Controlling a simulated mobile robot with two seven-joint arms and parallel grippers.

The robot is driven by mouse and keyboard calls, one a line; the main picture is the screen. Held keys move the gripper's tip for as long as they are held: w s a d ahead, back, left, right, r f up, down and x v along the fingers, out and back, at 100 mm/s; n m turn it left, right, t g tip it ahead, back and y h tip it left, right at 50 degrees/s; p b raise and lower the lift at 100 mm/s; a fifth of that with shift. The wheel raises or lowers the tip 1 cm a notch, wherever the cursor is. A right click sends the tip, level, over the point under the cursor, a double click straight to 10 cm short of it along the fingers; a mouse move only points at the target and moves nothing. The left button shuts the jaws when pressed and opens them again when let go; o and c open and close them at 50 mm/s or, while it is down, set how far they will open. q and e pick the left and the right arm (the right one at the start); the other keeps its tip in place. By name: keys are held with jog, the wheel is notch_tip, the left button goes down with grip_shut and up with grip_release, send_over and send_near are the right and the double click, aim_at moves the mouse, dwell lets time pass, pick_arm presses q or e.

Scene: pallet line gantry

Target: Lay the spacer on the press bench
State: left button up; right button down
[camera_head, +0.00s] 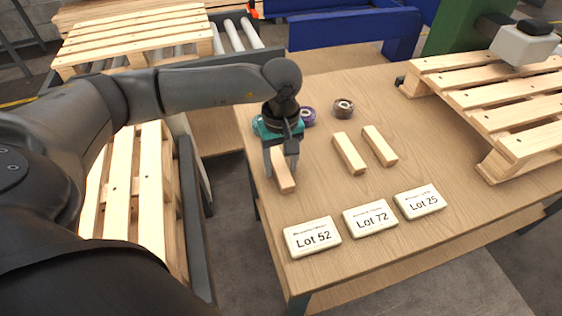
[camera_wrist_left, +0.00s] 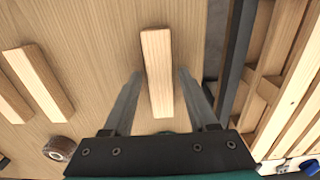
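Several pale wooden blocks that look like spacers lie on a wood-topped bench (camera_head: 340,225). One block (camera_head: 286,184) lies under my left gripper (camera_head: 281,167); two more, a middle block (camera_head: 349,153) and a right block (camera_head: 379,146), lie side by side to its right. My left gripper points down and is open. In the left wrist view, the near block (camera_wrist_left: 157,70) shows between the two fingers (camera_wrist_left: 160,76), with a gap on each side. I cannot tell how far the fingertips are above the bench top. My right gripper is not in view.
Plates reading Lot 52 (camera_head: 312,238), Lot 72 (camera_head: 370,218) and Lot 25 (camera_head: 419,202) line the front edge. A brown tape roll (camera_head: 344,108) and a purple roll (camera_head: 309,117) lie behind the blocks. A pallet (camera_head: 500,100) occupies the bench's right side.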

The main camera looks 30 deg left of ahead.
pick_arm(q)
jog(key=shift+o, duration=0.3)
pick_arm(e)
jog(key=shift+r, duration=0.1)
pick_arm(q)
jog(key=shift+r, duration=0.35)
notch_tip(320, 180, up, 7)
jog(key=shift+r+p, duration=0.1)
jog(key=shift+p, duration=0.95)
notch_tip(320, 180, up, 4)
send_over(281, 167)
jog(key=shift+r+p, duration=0.2)
jog(key=shift+p, duration=0.15)
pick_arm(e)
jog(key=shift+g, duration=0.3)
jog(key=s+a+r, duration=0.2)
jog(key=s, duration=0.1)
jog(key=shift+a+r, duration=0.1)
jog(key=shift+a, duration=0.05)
pick_arm(q)
jog(key=shift+s+d, duration=0.1)
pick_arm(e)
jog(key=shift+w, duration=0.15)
